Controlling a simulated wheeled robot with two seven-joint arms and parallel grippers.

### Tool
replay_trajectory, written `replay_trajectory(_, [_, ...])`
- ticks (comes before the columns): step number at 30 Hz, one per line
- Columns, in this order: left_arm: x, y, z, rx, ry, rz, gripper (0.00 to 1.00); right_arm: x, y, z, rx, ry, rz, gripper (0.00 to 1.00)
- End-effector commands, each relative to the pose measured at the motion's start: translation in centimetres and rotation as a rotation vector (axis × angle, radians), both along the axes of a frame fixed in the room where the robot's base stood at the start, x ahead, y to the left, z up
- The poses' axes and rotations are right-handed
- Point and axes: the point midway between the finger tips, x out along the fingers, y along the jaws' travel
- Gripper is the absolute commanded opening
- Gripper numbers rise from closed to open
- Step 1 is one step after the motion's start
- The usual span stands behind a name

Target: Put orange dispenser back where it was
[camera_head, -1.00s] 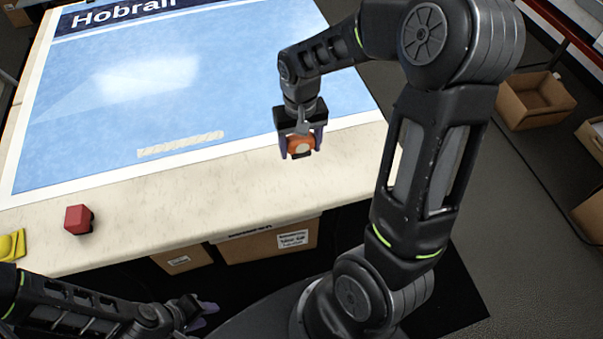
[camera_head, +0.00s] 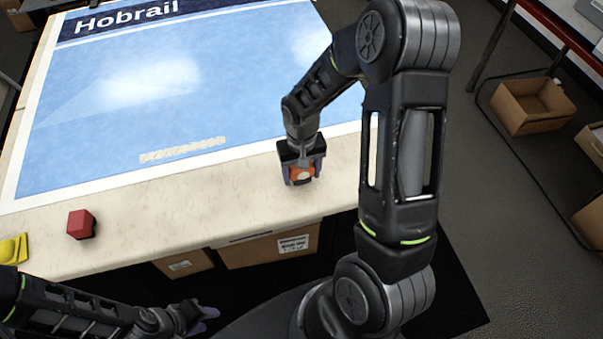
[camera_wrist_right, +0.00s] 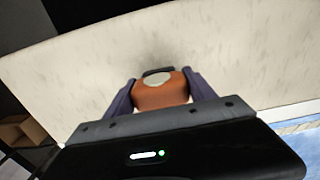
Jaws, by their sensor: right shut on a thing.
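The orange dispenser (camera_head: 301,174) is between the fingers of my right gripper (camera_head: 302,178), over the front strip of the table near its right part. In the right wrist view the orange dispenser (camera_wrist_right: 160,93) sits between the two purple fingers of my right gripper (camera_wrist_right: 162,95), with the pale table top beyond it. A dark shadow lies near it; I cannot tell whether it touches the table. My left gripper (camera_head: 205,316) is low at the bottom left, in front of the table, with purple fingers; its opening is unclear.
A red block (camera_head: 81,224) and a yellow object (camera_head: 14,249) stand on the table's left front. A blue printed sheet (camera_head: 200,90) with a pale strip (camera_head: 183,149) covers most of the table (camera_head: 180,205). Cardboard boxes (camera_head: 270,249) are below. The front strip between red block and right gripper is clear.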

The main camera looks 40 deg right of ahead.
Motion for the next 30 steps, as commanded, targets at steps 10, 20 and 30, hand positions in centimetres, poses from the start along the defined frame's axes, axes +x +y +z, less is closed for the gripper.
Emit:
replay_trajectory(10, [-0.02, 0.01, 0.10, 0.001, 0.000, 0.000, 0.36, 0.01, 0.00, -1.13, 0.001, -0.001, -0.002, 0.26])
replay_trajectory(20, [0.01, -0.01, -0.14, 0.000, 0.000, 0.000, 0.36, 0.00, 0.00, -1.38, 0.001, 0.000, -0.001, 0.78])
replay_trajectory(30, [0.01, 0.00, -0.07, 0.000, 0.000, 0.000, 0.36, 0.01, 0.00, -1.32, 0.001, 0.000, -0.001, 0.85])
